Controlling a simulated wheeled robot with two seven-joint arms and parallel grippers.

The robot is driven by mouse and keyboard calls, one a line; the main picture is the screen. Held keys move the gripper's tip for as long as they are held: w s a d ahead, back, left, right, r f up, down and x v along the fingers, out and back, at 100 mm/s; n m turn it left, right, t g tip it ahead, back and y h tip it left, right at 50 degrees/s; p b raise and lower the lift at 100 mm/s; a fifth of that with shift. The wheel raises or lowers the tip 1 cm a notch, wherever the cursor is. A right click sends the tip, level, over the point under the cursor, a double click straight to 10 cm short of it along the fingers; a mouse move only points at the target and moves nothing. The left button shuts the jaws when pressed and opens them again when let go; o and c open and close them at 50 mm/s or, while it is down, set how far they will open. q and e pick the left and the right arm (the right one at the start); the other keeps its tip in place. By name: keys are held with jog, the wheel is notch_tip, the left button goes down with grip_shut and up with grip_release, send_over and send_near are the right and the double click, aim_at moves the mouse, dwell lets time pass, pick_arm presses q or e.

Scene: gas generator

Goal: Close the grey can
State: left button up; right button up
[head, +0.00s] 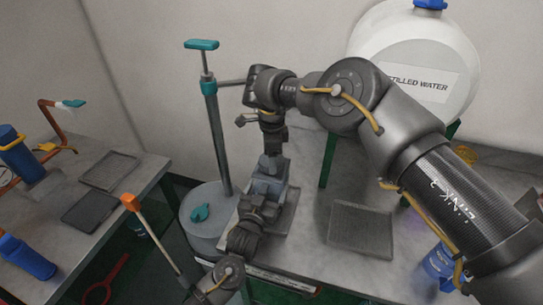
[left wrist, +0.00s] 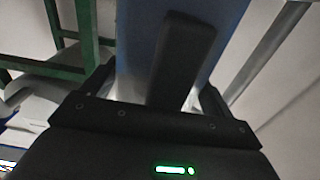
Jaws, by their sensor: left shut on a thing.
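The grey can (head: 270,189) is blue-grey and stands upright on a dark tray on the right table, partly hidden by my arms. My left gripper (head: 262,207) is at its near side, shut on it. In the left wrist view, my left gripper (left wrist: 155,98) has a blue-grey body (left wrist: 135,40) between its fingers, with a dark upright bar in front. My right gripper (head: 271,143) points down just above the top of the can. Its fingertips are too small and dark to read. Whether a cap sits on the opening cannot be told.
A grey drum (head: 203,238) with a teal-handled pump (head: 210,100) stands left of the can. A white distilled water tank (head: 385,50) is behind. An empty dark tray (head: 361,230) lies to the right, and a blue container (head: 438,262) is beside my right arm.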

pick_arm(q)
jog(key=shift+f, duration=0.2)
pick_arm(e)
jog(key=shift+c, duration=1.2)
jog(key=m, duration=0.5)
jog(key=shift+s, duration=0.1)
jog(key=m, duration=0.3)
jog(key=shift+a+f+m, duration=0.1)
jog(key=shift+m, duration=0.2)
jog(key=m, duration=1.3)
jog(key=shift+m, duration=0.4)
jog(key=m, duration=0.5)
pick_arm(q)
jog(key=shift+a, duration=0.1)
pick_arm(e)
jog(key=m, duration=0.5)
jog(key=shift+f, duration=0.1)
jog(key=m, duration=0.4)
jog(key=shift+m, duration=0.4)
jog(key=o, duration=1.1)
jog(key=shift+o, duration=0.2)
